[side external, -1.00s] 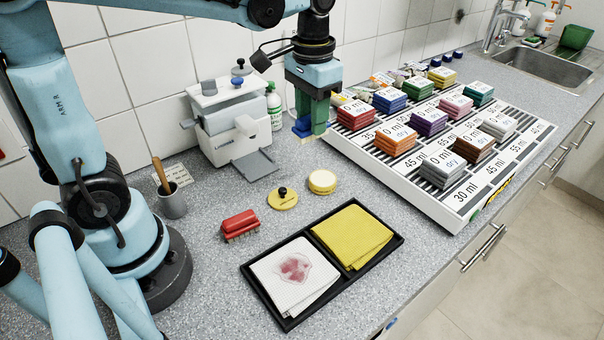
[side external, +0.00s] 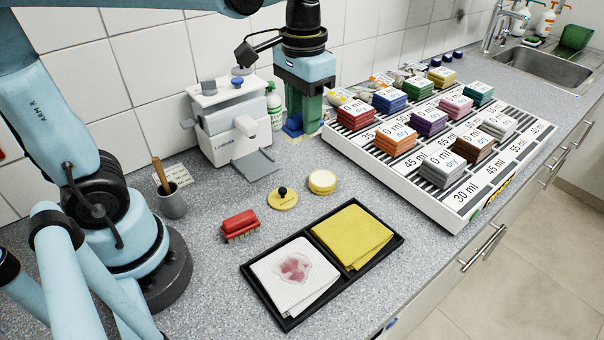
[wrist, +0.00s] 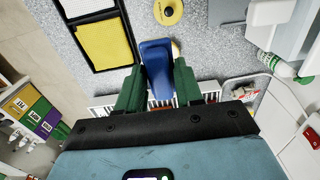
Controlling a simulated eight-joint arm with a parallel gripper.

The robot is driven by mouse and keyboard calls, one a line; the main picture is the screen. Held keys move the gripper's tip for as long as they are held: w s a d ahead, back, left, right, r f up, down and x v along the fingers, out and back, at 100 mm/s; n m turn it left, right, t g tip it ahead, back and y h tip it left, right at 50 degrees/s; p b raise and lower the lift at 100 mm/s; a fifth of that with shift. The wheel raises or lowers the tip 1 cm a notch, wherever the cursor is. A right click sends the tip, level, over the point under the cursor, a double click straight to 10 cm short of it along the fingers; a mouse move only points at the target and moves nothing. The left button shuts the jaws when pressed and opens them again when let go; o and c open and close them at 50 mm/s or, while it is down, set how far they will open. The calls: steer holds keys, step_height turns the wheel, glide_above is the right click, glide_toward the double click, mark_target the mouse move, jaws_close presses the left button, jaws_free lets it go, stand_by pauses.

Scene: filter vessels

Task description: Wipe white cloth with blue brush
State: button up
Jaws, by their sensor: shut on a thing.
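The white cloth (side external: 285,295) lies flat in the left part of a black tray (side external: 287,325), with a reddish stain on it. A corner of this cloth (wrist: 84,7) shows at the top of the wrist view. My gripper (side external: 304,124), with green fingers, is over the counter at the back, between the white dispenser and the pad rack. It is shut on the blue brush (side external: 293,123). In the wrist view the blue brush (wrist: 156,62) sits between both fingers (wrist: 158,86). Its bristles are hard to make out. The brush is well apart from the cloth.
A yellow cloth (side external: 353,237) fills the tray's right part. A red brush (side external: 239,225), a yellow lid with a black knob (side external: 283,198) and a round yellow-rimmed dish (side external: 322,181) stand between. A white dispenser (side external: 234,128) is left of my gripper; a rack (side external: 440,212) with coloured pads is right.

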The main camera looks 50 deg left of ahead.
steer(key=s+d+f, duration=0.3)
steer(key=s+d, duration=0.4)
steer(key=s, duration=0.1)
steer(key=s+d+f, duration=0.3)
steer(key=s+d, duration=0.4)
steer(key=s, duration=0.1)
steer(key=shift+w+a+f, duration=0.1)
steer(key=shift+f, duration=1.4)
steer(key=shift+w+a+f, duration=0.1)
steer(key=shift+f, duration=1.4)
step_height(320, 180, down, 2)
steer(key=shift+w, duration=0.1)
steer(key=shift+w+r, duration=0.1)
steer(key=shift+w, duration=0.75)
steer(key=shift+c, duration=0.3)
steer(key=shift+w, duration=2.6)
steer(key=shift+s, duration=3.6)
step_height(320, 180, up, 8)
